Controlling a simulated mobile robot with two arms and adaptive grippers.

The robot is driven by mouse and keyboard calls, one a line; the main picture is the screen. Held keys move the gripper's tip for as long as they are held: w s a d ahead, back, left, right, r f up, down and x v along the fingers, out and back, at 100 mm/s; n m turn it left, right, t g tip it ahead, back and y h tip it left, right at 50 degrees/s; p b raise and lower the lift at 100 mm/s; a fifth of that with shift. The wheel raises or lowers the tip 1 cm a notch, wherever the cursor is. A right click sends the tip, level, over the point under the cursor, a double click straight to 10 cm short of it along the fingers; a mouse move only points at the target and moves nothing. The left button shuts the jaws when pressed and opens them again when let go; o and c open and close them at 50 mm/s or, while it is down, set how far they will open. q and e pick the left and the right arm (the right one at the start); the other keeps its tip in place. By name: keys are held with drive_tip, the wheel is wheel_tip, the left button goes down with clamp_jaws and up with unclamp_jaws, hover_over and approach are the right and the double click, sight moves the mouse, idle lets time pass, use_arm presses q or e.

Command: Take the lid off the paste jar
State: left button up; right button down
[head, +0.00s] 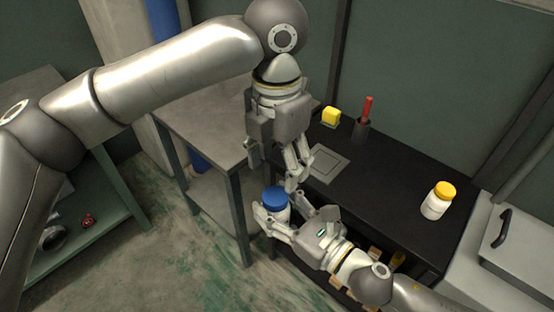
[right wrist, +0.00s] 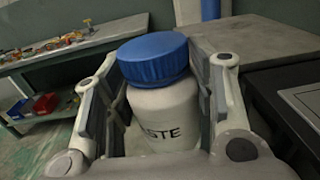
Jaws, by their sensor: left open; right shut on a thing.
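The paste jar (head: 281,212) is white with a blue lid (head: 274,196) on top. My right gripper (head: 280,213) is shut on the jar's body and holds it upright at the front edge of the black bench. In the right wrist view the jar (right wrist: 165,115) sits between the two fingers, with the letters "STE" showing and the blue lid (right wrist: 153,58) seated on it, above the fingers. My left gripper (head: 275,168) points down, open and empty, just above the lid. It looks apart from the lid, but the exact gap is hard to judge.
A grey table (head: 195,115) stands left of the bench.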

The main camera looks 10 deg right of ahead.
sight(277, 195)
use_arm(q)
drive_tip(key=shift+s+a+f, duration=0.1)
drive_tip(key=shift+a+f, duration=0.05)
drive_tip(key=shift+f, duration=0.05)
wheel_tip(277, 195, down, 8)
drive_tip(key=shift+r, duration=0.25)
drive_tip(key=shift+c, duration=0.2)
drive_tip(key=c, duration=1)
drive_tip(key=o, duration=1.1)
